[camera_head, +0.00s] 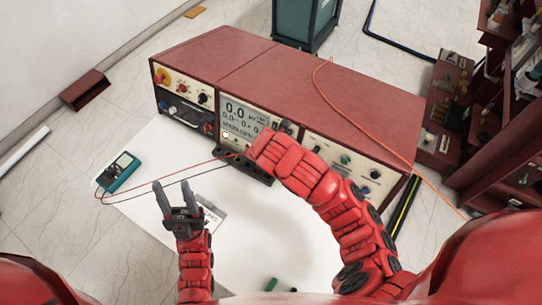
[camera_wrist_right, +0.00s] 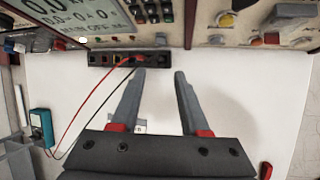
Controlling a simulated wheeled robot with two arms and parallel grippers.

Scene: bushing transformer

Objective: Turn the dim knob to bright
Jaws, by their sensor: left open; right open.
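The red console (camera_head: 240,60) stands on a white table, its front panel carrying a display (camera_head: 243,115) and several knobs. I cannot tell which is the dim knob; labels are too small. My left gripper (camera_head: 172,183) is open and empty above the table, apart from the panel. My right gripper (camera_wrist_right: 159,75) is open and empty, with its fingers pointing toward the console front. In the head view its fingers are mostly hidden by my arm.
A black terminal strip (camera_wrist_right: 130,58) with red and black leads lies before the console. The leads run left toward a teal meter (camera_head: 118,172). An orange cable (camera_head: 345,112) crosses the console top. Cluttered shelves (camera_head: 500,110) stand right. Much of the white table (camera_head: 275,240) is clear.

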